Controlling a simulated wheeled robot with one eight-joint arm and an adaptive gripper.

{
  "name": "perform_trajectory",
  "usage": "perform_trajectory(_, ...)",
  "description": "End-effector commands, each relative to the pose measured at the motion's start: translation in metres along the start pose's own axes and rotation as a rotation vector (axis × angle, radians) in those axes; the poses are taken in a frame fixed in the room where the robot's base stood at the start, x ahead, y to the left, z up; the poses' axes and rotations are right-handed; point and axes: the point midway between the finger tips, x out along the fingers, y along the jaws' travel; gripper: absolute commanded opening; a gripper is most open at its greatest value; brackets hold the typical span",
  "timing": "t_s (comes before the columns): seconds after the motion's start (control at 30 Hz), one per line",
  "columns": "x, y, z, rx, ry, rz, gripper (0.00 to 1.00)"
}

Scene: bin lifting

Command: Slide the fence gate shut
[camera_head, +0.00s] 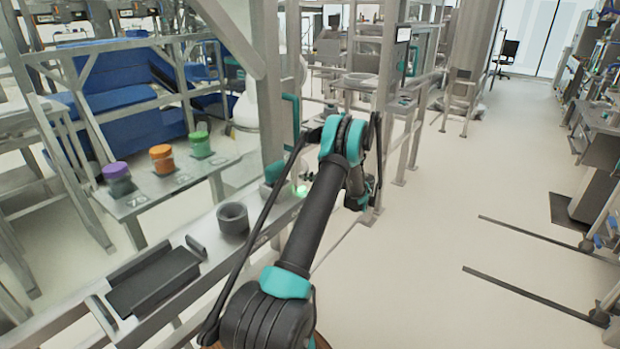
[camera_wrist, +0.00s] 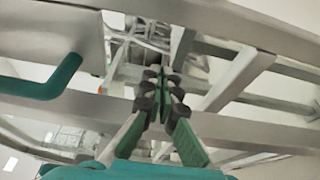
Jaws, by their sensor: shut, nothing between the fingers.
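The grey fence gate shows a teal handle (camera_head: 291,118) on a post just left of my arm in the head view. A teal bar that looks like this handle (camera_wrist: 45,84) shows at the left edge of the wrist view, apart from my fingers. My gripper (camera_wrist: 163,82) is shut and empty, with its fingertips together in the middle of the wrist view, in front of grey rails (camera_wrist: 245,80). In the head view my arm hides most of the gripper. I cannot tell how wide the gate's opening is.
A grey rail with a black tray (camera_head: 155,280) and a dark round cup (camera_head: 233,218) runs at the lower left. Purple (camera_head: 117,172), orange (camera_head: 161,157) and green (camera_head: 200,143) lidded jars stand on a side table. The floor at right (camera_head: 450,215) is mostly clear.

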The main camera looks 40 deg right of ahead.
Motion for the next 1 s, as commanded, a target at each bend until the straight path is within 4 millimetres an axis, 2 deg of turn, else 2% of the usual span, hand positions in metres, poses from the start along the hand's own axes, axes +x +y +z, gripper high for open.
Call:
perform_trajectory(0.03, 0.012, 0.0, -0.001, 0.0, 0.003, 0.0, 0.0)
perform_trajectory(0.27, 0.056, 0.0, 0.0, 0.0, 0.002, 0.0, 0.0)
perform_trajectory(0.4, 0.048, 0.0, 0.021, 0.0, -0.002, 0.0, 0.0)
perform_trajectory(0.6, 0.042, 0.0, 0.036, 0.0, -0.001, 0.0, 0.0)
perform_trajectory(1.0, 0.041, 0.0, 0.038, 0.0, -0.001, 0.0, 0.0)
